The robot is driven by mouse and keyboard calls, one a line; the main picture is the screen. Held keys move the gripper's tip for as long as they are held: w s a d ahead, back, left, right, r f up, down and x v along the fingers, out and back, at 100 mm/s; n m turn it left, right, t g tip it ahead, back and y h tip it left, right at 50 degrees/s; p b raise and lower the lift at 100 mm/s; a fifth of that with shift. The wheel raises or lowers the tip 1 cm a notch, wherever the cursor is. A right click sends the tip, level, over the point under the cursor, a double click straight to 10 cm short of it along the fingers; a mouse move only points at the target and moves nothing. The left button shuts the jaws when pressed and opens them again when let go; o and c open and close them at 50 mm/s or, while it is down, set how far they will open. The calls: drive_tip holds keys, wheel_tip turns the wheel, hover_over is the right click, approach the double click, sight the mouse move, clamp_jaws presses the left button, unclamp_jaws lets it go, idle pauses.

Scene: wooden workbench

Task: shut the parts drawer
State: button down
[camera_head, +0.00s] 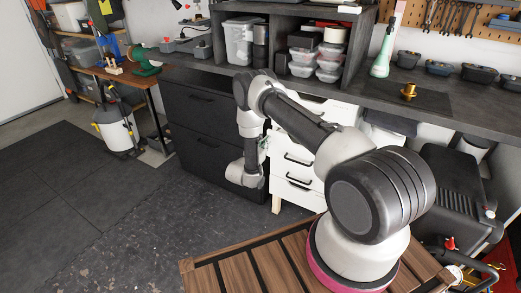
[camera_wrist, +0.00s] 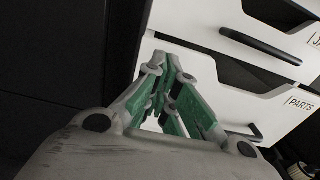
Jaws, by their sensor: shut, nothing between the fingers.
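The parts drawer (camera_wrist: 285,118) has a white front with a dark handle and a label reading PARTS. In the wrist view it is at the lower right, below another white drawer; how far it stands out is unclear. The white drawer unit (camera_head: 280,188) shows in the head view, partly hidden by my arm. My gripper (camera_wrist: 174,68) has grey links and green pads. It is shut and empty, in front of the white fronts, left of the PARTS label. In the head view the gripper is small at the unit's left side, and contact is unclear.
The upper drawer (camera_wrist: 225,25) has a dark handle. A black cabinet (camera_head: 200,125) stands left of the white unit. A dark worktop (camera_head: 365,98) runs above. A slatted wooden surface (camera_head: 240,270) lies near the bottom. The floor (camera_head: 120,220) at left is clear.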

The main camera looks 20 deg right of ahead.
sight(273, 136)
drive_tip(key=shift+x, duration=1.35)
drive_tip(key=x, duration=0.4)
drive_tip(key=shift+w+d, duration=0.1)
drive_tip(key=shift+d, duration=0.15)
drive_tip(key=shift+w+d, duration=0.25)
drive_tip(key=shift+r, duration=0.1)
